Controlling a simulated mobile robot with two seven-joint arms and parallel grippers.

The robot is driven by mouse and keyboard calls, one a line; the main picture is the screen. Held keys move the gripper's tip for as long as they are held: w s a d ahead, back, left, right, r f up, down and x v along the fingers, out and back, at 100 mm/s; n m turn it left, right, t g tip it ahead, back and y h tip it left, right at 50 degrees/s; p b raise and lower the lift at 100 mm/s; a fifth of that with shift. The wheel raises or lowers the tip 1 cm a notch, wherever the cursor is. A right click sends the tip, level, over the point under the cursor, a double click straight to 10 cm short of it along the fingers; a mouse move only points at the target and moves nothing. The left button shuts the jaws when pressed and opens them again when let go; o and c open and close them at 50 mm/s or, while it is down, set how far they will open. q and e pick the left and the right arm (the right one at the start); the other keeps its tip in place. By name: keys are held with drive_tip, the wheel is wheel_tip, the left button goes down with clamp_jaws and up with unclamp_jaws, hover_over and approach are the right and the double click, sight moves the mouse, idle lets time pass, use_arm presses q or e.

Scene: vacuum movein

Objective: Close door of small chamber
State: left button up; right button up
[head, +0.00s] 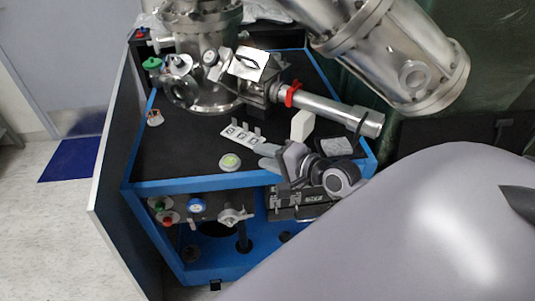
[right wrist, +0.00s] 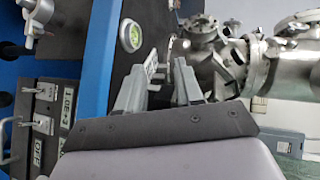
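The small chamber (head: 262,92) is a metal box beside the large steel vessel on the black tabletop in the head view. A bright plate with a dark handle, which looks like its door (head: 250,67), sits tilted at its top; how far open it stands is hard to tell. My right gripper (head: 262,156) is over the front of the tabletop, below and apart from the chamber. In the right wrist view my right gripper (right wrist: 160,66) has its two grey fingers apart with nothing held between them. My left gripper is not in view.
A white sample rack (head: 242,134) lies just beyond my right fingertips. A round green-faced gauge (head: 230,162) sits left of them. A steel tube (head: 330,108) with a red ring extends right from the small chamber. A large steel cylinder (head: 390,50) hangs at upper right.

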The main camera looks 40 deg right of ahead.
drive_tip(key=s+a+f+n+g+p, duration=0.1)
drive_tip(key=s+a+f+n, duration=0.3)
drive_tip(key=s+f+n, duration=0.1)
drive_tip(key=shift+s+a+f+n+g+h+p, duration=0.3)
drive_tip(key=shift+s+f+n, duration=0.05)
drive_tip(key=shift+f+n, duration=0.6)
